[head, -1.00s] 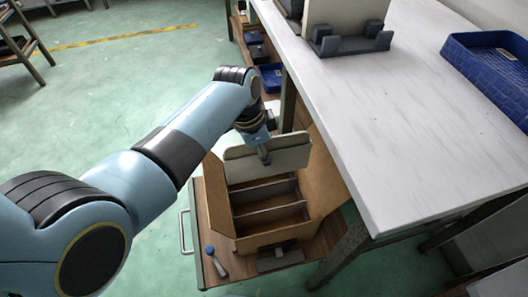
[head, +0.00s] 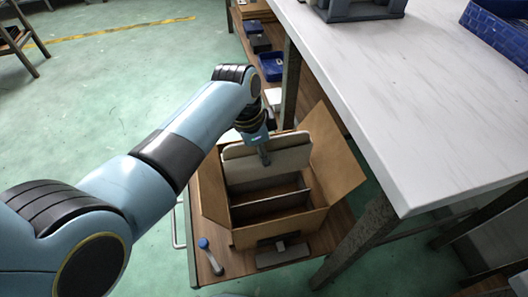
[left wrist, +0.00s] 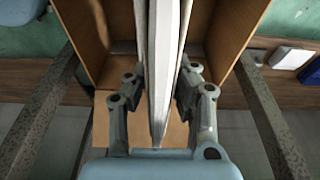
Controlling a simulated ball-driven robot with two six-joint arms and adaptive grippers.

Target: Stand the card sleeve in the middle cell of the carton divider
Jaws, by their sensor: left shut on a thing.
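The card sleeve (head: 290,157), a pale grey flat panel with rounded corners, is upright over the far part of the open brown carton (head: 270,236). My left gripper (head: 264,158) is shut on its upper edge. In the left wrist view the sleeve (left wrist: 161,60) is edge-on between the two fingers of that gripper (left wrist: 159,100). The carton divider (head: 268,199) shows as thin grey slats across the carton, in front of the sleeve. The sleeve's lower edge is hard to make out, and I cannot tell which cell it is over. My right gripper is out of view.
The carton's right flap (head: 338,160) stands open near the white bench (head: 420,110). A blue-topped tool (head: 209,255) and a grey clamp-like piece (head: 283,252) lie on the wooden surface before the carton. A blue tray (head: 497,32) is on the bench.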

